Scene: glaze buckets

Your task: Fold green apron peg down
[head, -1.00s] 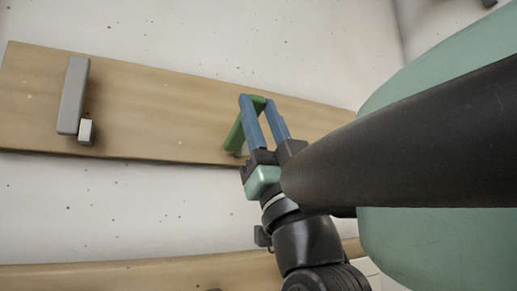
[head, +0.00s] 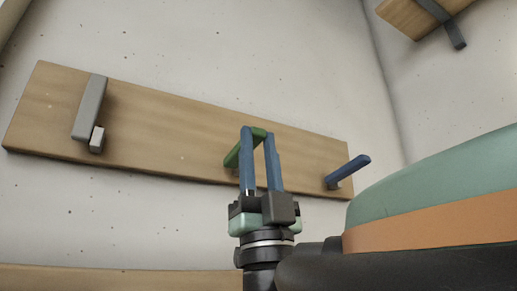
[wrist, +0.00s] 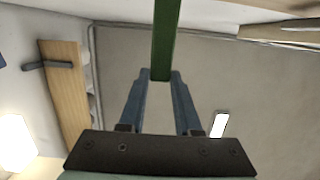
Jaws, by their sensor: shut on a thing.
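The green peg (head: 235,155) is mounted on the wooden board (head: 170,125) on the wall. It slants from its base at lower left to its free end at upper right in the head view. My gripper (head: 257,135) has its blue fingers around the peg's outer end. In the wrist view the green peg (wrist: 166,35) runs in from the top and ends between the two fingertips (wrist: 160,75). The fingers are shut on it. The peg's base is partly hidden in the head view.
A grey peg (head: 90,108) stands upright at the board's left. A blue peg (head: 350,170) sticks out at the board's right end. Another board (head: 405,14) with a dark peg (head: 440,15) hangs at upper right. Bare wall lies above and below the board.

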